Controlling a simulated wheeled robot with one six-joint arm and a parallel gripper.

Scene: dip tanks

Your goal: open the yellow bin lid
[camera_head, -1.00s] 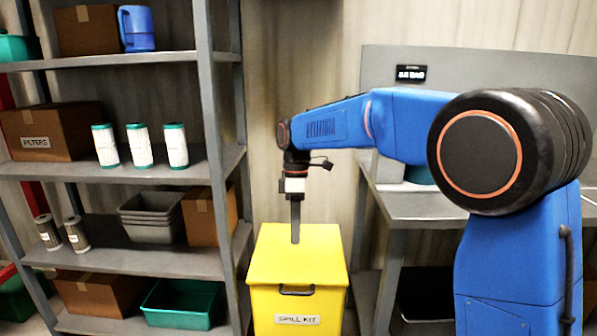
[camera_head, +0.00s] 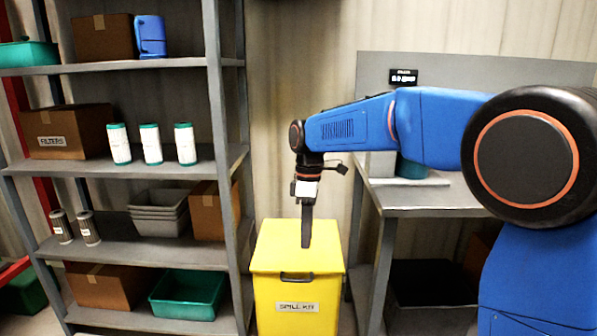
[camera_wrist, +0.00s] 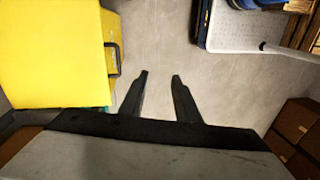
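The yellow bin (camera_head: 296,306) stands on the floor between the shelf rack and the bench, with a "SPILL KIT" label on its front. Its yellow lid (camera_head: 273,254) is down, and a dark handle (camera_head: 297,276) sits at the lid's front edge. In the wrist view the lid (camera_wrist: 50,50) fills the upper left, with the handle (camera_wrist: 113,58) at its right edge. My gripper (camera_wrist: 160,76) is open and empty, its fingers apart over the floor, to the right of the handle. In the head view my gripper (camera_head: 306,243) points down in front of the lid.
A shelf rack (camera_head: 213,110) with boxes, filters and trays stands close left of the bin. A grey bench (camera_head: 430,197) stands to the right. In the wrist view, bare floor (camera_wrist: 165,40) lies beside the bin, and brown boxes (camera_wrist: 295,120) are at the right.

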